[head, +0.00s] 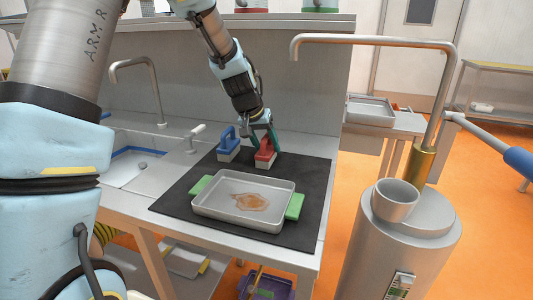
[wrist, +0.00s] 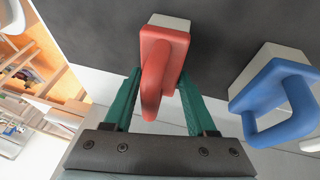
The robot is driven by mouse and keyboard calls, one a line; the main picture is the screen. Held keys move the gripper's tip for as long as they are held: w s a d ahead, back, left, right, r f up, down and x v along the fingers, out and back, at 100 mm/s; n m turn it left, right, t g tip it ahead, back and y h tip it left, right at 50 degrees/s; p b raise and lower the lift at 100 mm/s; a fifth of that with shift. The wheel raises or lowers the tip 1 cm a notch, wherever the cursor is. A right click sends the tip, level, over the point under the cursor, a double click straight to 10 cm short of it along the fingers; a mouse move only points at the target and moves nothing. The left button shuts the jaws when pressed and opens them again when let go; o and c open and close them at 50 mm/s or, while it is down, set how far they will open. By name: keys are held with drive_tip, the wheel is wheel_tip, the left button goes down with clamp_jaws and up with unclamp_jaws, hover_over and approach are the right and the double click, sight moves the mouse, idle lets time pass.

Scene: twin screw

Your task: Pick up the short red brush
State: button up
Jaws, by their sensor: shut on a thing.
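The short red brush (head: 265,154) stands at the back of the black mat, its pale bristle block down. In the wrist view the red brush (wrist: 165,57) sits between the two green fingers, its handle pointing toward the palm. My gripper (head: 263,137) reaches down on it from above. In the wrist view my gripper (wrist: 155,90) is shut on the red brush. The brush appears at mat level; I cannot tell whether it touches the mat.
A blue brush (head: 228,146) stands close to the left of the red one. A metal tray (head: 277,184) with a brown stain lies in front, on green supports (head: 295,206). The black mat (head: 180,199) is bare at left. A sink (head: 130,160) lies further left.

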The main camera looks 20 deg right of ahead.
clamp_jaws()
wheel_tip(320, 180, up, 10)
drive_tip(key=shift+b, duration=0.9)
